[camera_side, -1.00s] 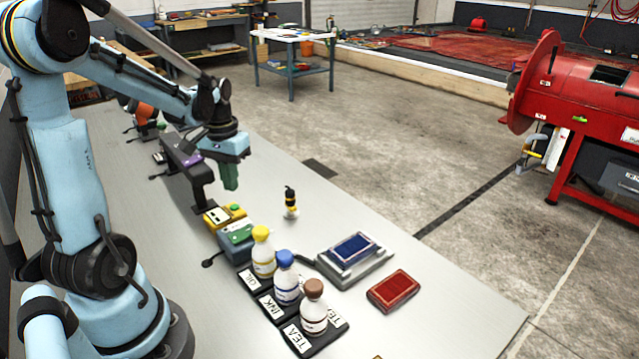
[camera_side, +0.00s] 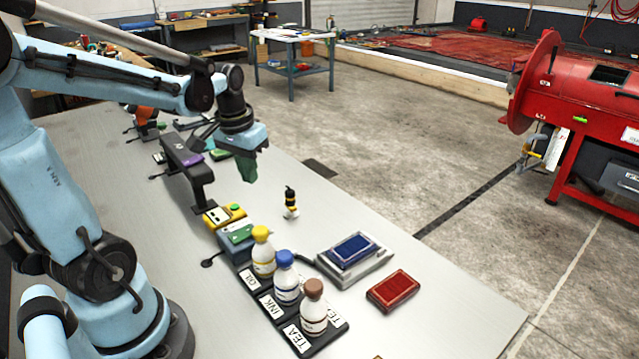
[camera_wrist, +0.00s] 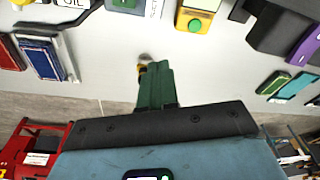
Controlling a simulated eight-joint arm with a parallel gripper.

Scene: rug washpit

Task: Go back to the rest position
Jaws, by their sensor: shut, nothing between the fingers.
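My gripper (camera_side: 247,172) has green fingers, closed together with nothing between them. In the side view it hangs in the air above the grey table (camera_side: 400,330), right of the dark stand with a purple top (camera_side: 192,160). In the wrist view the shut fingers (camera_wrist: 156,82) point toward the table and partly cover a small black-and-yellow bottle. That bottle (camera_side: 291,203) stands upright on the table in the side view, below and right of my gripper, apart from it.
Bottles with yellow (camera_side: 262,233), blue (camera_side: 284,258) and brown (camera_side: 313,288) caps stand on labelled black trays. A blue pad (camera_side: 352,250) rests on a grey device, beside a red pad (camera_side: 394,291). A yellow box (camera_side: 224,215) sits near the stand. The table's right edge is bare.

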